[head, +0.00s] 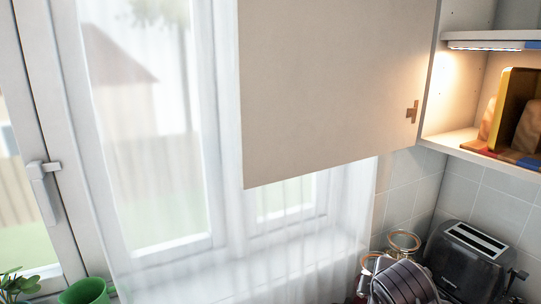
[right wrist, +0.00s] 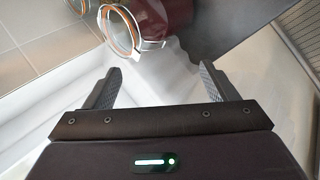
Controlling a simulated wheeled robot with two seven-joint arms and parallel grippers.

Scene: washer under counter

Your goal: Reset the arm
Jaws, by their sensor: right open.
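My right gripper (right wrist: 158,84) shows in the right wrist view with its two dark fingers apart and nothing between them. Beyond the fingertips are a pale surface and a jar (right wrist: 122,28) with an orange ring and wire clasp, close to the left finger but apart from it as far as I can tell. Neither gripper shows clearly in the head view. My left gripper is not seen.
An open cabinet door (head: 335,85) juts out in front of the curtained window (head: 150,120). The lit shelf (head: 460,140) holds boards (head: 512,105). Below are a toaster (head: 465,255), a ringed jar (head: 403,240) and a green pot (head: 85,291).

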